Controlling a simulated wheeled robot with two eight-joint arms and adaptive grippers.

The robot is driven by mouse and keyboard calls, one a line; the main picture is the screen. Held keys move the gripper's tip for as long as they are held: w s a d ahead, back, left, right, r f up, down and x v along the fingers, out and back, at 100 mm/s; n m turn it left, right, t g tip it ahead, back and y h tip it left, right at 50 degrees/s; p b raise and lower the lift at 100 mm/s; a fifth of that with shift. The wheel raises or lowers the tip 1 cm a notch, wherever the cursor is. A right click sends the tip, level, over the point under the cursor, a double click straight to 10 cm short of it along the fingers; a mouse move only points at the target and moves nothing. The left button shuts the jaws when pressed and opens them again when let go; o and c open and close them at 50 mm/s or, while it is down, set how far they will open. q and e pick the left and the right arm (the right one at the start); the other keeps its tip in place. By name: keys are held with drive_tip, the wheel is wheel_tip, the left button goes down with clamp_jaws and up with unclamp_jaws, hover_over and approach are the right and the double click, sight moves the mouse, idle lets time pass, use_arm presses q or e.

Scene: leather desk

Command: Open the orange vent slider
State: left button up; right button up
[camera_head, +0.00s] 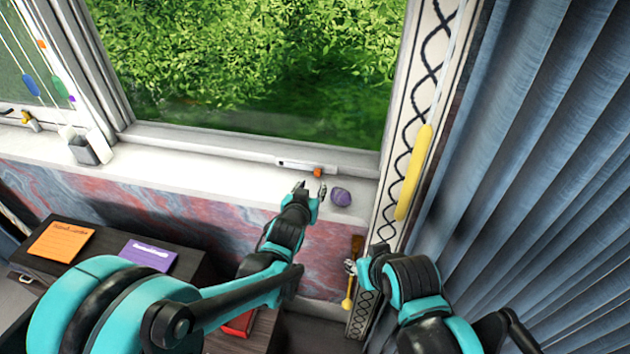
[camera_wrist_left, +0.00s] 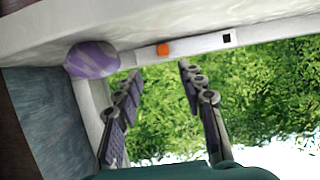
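The orange vent slider (camera_head: 318,172) is a small orange knob at the right end of a white vent strip (camera_head: 292,164) on the bottom window frame. My left gripper (camera_head: 310,187) is just in front of it, fingers apart and empty. In the left wrist view the orange slider (camera_wrist_left: 163,49) appears beyond and between the open fingertips (camera_wrist_left: 160,72), with a visible gap. A dark square (camera_wrist_left: 227,38) marks the strip's other end. My right gripper (camera_head: 351,267) is lower right, near the patterned trim; its finger opening is unclear.
A purple striped stone-like object (camera_head: 341,196) sits on the sill right of my left gripper. A yellow cord handle (camera_head: 414,172) hangs at the right, beside blue curtains (camera_head: 545,180). Orange (camera_head: 60,242) and purple (camera_head: 148,255) books lie on the dark desk.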

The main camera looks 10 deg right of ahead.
use_arm(q)
drive_tip(key=v, duration=0.2)
drive_tip(key=shift+s+a+r, duration=0.1)
drive_tip(key=shift+s+r, duration=0.1)
drive_tip(key=shift+s, duration=0.1)
